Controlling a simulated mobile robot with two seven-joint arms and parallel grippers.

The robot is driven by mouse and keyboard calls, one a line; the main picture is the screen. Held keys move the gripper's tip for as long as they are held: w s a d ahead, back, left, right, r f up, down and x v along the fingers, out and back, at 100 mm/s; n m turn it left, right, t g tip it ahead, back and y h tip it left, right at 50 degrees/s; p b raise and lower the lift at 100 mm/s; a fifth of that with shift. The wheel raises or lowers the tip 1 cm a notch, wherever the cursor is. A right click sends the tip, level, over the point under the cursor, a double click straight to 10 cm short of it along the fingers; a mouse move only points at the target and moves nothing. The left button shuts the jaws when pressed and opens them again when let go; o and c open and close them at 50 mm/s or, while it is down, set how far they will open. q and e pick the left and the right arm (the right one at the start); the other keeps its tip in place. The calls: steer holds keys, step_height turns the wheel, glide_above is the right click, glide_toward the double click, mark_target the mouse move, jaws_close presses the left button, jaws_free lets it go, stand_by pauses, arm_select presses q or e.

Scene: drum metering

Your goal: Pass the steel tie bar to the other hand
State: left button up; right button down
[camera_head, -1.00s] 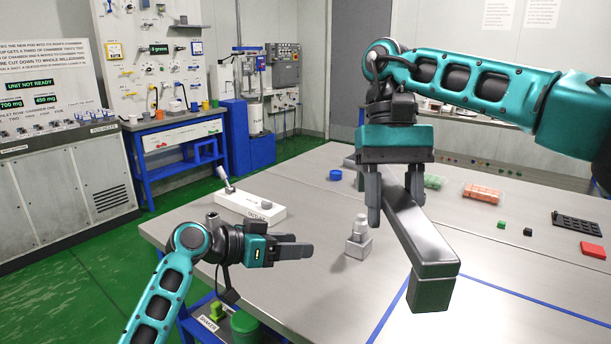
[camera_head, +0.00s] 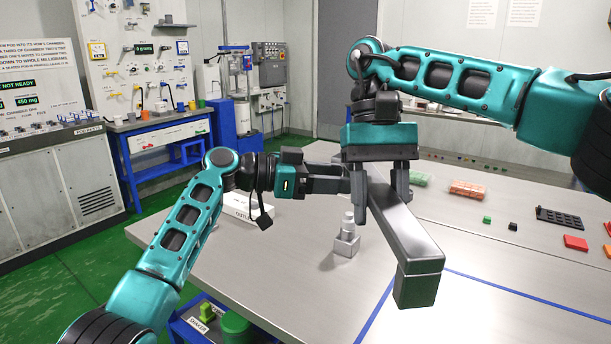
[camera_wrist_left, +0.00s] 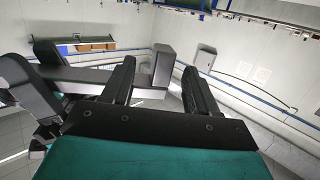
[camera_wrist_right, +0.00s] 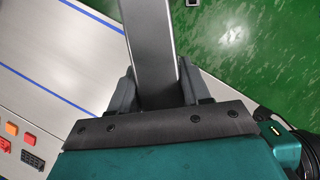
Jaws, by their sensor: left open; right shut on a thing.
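The steel tie bar (camera_head: 408,232) is a long grey square bar, held above the table with its near end toward the camera. My right gripper (camera_head: 379,192) points down and is shut on the bar near its far part. The right wrist view also shows the bar (camera_wrist_right: 150,45) between the fingers. My left gripper (camera_head: 338,178) is open, its fingers pointing right beside the bar's far part and my right gripper. In the left wrist view one end of the bar (camera_wrist_left: 163,66) appears between the open left fingers; I cannot tell whether they touch it.
Below on the steel table (camera_head: 470,270) stands a small grey stepped fitting (camera_head: 346,240). An orange tray (camera_head: 467,189), a black rack (camera_head: 567,219) and red blocks (camera_head: 575,243) lie at the right.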

arm_select(q)
steer(key=x, duration=0.5)
steer(key=shift+a, duration=0.1)
jaws_close()
arm_select(e)
steer(key=shift+w, duration=0.1)
arm_select(q)
steer(key=shift+r, duration=0.15)
arm_select(e)
steer(key=shift+c, duration=2.2)
jaws_free()
